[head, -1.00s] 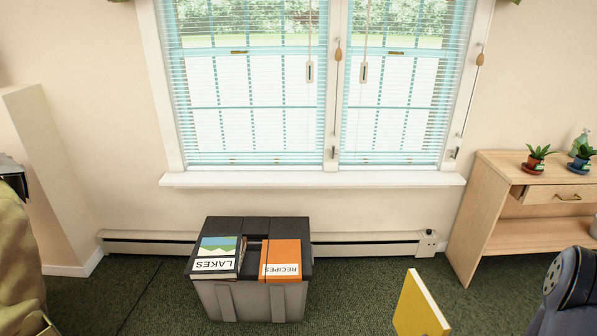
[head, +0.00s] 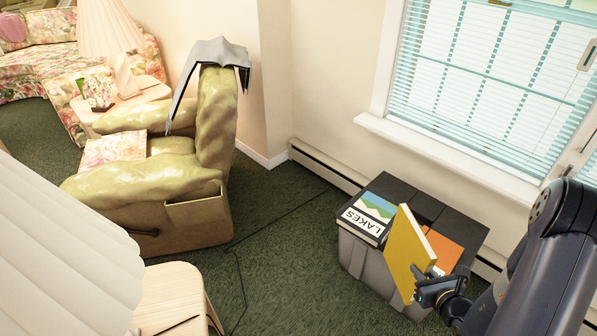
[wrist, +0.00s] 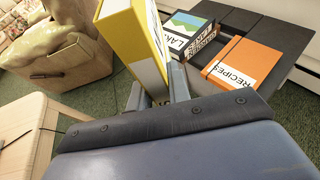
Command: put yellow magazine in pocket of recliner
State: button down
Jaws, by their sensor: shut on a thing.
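The yellow magazine (head: 405,248) is held upright and slightly tilted in front of the dark storage box in the head view. My gripper (head: 426,280) is shut on its lower part. In the wrist view the magazine (wrist: 132,38) rises from between the fingers (wrist: 158,95), with white on its edge. The olive-green recliner (head: 125,187) stands at left in the head view. Its side pocket (head: 196,218) is a tan panel on the side facing me, below the armrest. My gripper is well to the right of the pocket. The pocket's inside is hidden.
The storage box (head: 372,258) carries the LAKES book (head: 368,222) and the orange RECIPES book (wrist: 238,63). A lampshade (head: 60,255) and light wooden table (head: 172,298) fill the lower left. Carpet (head: 285,235) between recliner and box is open, crossed by a thin cord.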

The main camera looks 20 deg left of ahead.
aim_at(207, 216)
jog(key=i+j+u, duration=0.2)
jog(key=i+u, duration=1.1)
jog(key=u, duration=0.15)
jog(key=i+l+u, duration=0.15)
jog(key=i, duration=1.05)
